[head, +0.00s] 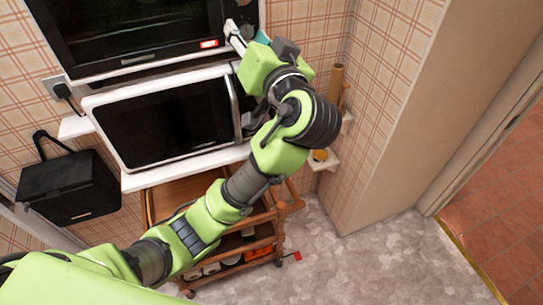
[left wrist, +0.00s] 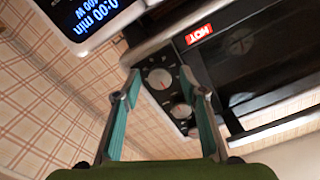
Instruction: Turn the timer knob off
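A black oven (head: 145,28) with a red HOT label (head: 208,43) sits on top at the back in the head view. Its dark control panel carries round knobs. In the left wrist view one knob (left wrist: 160,78) shows between my fingertips, and another knob (left wrist: 181,110) sits further back between the fingers. I cannot read which is the timer. My left gripper (left wrist: 158,74) is open, its teal-padded fingers on either side of the panel. In the head view the left gripper (head: 247,31) is at the oven's right end. Contact with a knob cannot be told. My right gripper is not in view.
A white microwave (head: 165,118) stands on a shelf under the oven, close below my left wrist; its display (left wrist: 95,12) reads 0:00 min. A wooden cart (head: 240,235), a black box (head: 68,187) and a wall corner (head: 385,120) are nearby. Floor at right is clear.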

